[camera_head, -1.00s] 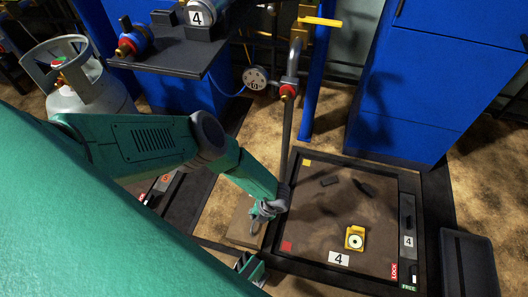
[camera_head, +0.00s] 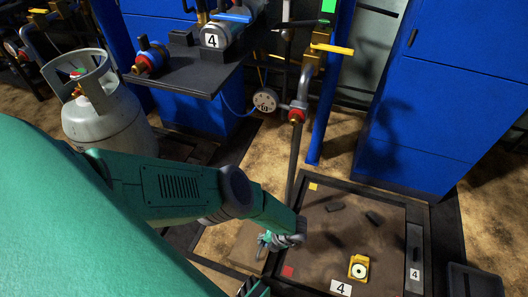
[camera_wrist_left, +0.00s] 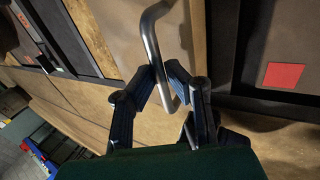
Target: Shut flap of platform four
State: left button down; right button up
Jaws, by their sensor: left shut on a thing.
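Platform four (camera_head: 322,245) is a dark-framed square with a brown top, a red and a yellow corner mark and a "4" label (camera_head: 341,288). A plain brown panel (camera_head: 244,250), seemingly the flap, is at its left edge, partly behind my arm. It shows in the left wrist view (camera_wrist_left: 115,32) with a bent metal handle (camera_wrist_left: 149,42). My left gripper (camera_wrist_left: 163,72) has its fingers closed around the handle's lower part. In the head view the left gripper (camera_head: 267,243) is over the panel; the panel's tilt is hard to tell.
A vertical pipe (camera_head: 294,160) with a red-capped valve and a gauge (camera_head: 265,100) rises behind the left gripper. A grey gas cylinder (camera_head: 105,115) stands at left. A yellow block (camera_head: 358,268) and dark pieces lie on the platform. A blue cabinet (camera_head: 440,90) stands behind.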

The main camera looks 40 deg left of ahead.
pick_arm(q)
jog(key=c, duration=1.9)
grip_release()
jog(key=shift+w+d+r, duration=0.1)
jog(key=shift+w+d, duration=0.15)
jog(key=shift+s, duration=0.1)
jog(key=shift+d+r, duration=0.2)
jog(key=shift+r, duration=0.5)
jog(key=shift+v, duration=5.35)
pick_arm(e)
jog(key=shift+d, duration=0.1)
pick_arm(q)
jog(key=shift+d+f, duration=0.1)
jog(key=shift+d, duration=0.05)
